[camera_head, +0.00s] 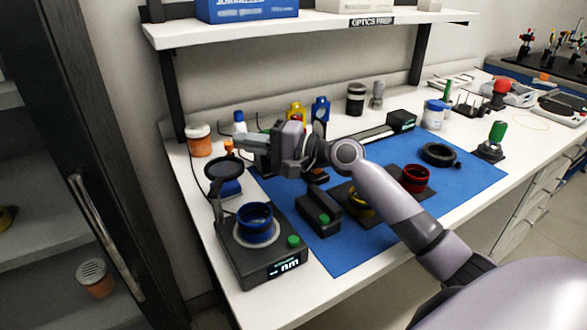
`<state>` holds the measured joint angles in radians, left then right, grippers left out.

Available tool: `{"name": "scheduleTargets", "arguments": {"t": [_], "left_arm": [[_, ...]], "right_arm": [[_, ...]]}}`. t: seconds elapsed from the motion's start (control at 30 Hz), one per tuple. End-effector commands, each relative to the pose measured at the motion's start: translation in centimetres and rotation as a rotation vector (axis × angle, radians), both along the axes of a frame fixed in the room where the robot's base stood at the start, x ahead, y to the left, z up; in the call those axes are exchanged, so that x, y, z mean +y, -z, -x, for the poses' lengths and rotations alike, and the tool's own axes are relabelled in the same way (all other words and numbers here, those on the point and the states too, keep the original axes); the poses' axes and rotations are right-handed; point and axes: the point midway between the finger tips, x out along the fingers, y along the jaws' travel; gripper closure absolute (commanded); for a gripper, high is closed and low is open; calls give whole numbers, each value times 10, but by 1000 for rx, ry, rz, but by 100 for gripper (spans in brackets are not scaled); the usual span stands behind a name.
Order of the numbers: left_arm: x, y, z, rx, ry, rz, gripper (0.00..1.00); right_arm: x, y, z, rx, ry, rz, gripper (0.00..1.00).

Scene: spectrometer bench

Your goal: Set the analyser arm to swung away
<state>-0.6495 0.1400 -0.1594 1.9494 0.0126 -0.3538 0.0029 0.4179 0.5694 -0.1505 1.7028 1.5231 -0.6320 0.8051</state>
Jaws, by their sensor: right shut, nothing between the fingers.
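The spectrometer (262,268) is a dark box with a lit display, a green knob and a pale round stage at the left end of the bench. A blue ring-shaped cup (255,222) sits on the stage. The analyser arm (223,168) has a dark round head on a post at the rear left of the box; the head appears to lie off to the rear left of the cup. My right gripper (247,144) is shut and empty, pointing left, just right of and behind that head in the picture. I cannot tell whether they touch. My left gripper is not in view.
A blue mat (330,255) holds a black box with a green button (318,210), a red cup (415,178) and a black ring (439,154). An orange-labelled jar (199,140) and bottles stand behind. A shelf (300,30) overhangs the back.

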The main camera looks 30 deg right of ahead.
Motion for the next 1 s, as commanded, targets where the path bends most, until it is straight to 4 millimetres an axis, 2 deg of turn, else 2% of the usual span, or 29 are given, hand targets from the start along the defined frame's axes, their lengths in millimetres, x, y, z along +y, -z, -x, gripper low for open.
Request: {"name": "scheduleTargets", "arguments": {"t": [0.4, 1.0], "left_arm": [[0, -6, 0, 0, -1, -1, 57], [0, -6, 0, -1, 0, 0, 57]], "right_arm": [[23, -1, -23, 0, 0, -1, 100], [28, 0, -27, 0, 1, 0, 100]]}}
